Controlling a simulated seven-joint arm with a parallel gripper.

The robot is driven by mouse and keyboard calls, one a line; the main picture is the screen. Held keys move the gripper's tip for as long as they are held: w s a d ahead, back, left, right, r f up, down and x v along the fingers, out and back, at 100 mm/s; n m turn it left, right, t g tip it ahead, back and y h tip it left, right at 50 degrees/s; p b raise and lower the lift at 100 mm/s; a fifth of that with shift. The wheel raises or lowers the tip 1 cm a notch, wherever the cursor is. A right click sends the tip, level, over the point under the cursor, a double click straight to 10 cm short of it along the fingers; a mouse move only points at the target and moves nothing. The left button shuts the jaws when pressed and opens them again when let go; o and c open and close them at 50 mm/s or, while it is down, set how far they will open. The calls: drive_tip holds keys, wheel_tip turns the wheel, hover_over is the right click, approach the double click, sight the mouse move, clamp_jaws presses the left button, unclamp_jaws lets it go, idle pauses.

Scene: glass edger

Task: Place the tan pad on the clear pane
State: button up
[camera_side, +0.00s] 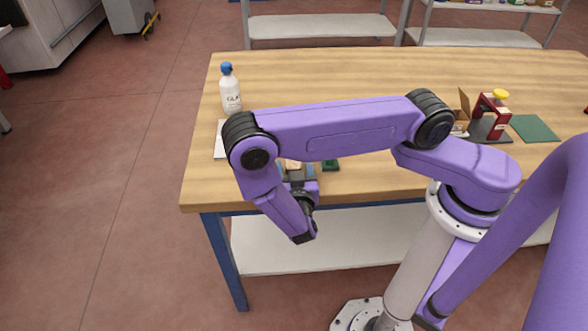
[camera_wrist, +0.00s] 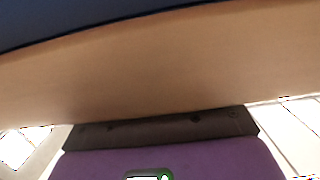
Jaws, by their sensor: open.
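A small tan patch (camera_side: 293,165) shows on the table just below my forearm in the side view; it may be the tan pad, but most of it is covered. My gripper (camera_side: 300,184) is over the near table edge, largely hidden by my wrist, and its fingertips cannot be made out; it is open. In the wrist view a broad tan surface (camera_wrist: 150,75) lies very close under a dark blue band, and I cannot tell what it is. I cannot make out the clear pane in either view.
A white bottle with a blue cap (camera_side: 231,90) stands at the table's left, near a white sheet (camera_side: 219,148). A small dark green item (camera_side: 331,165) lies right of my gripper. A red device (camera_side: 492,118) and green mat (camera_side: 535,128) are at right. The back middle is clear.

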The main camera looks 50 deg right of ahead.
drive_tip(key=v, duration=1.7)
drive_tip(key=shift+a+f, duration=0.25)
drive_tip(key=shift+a, duration=0.1)
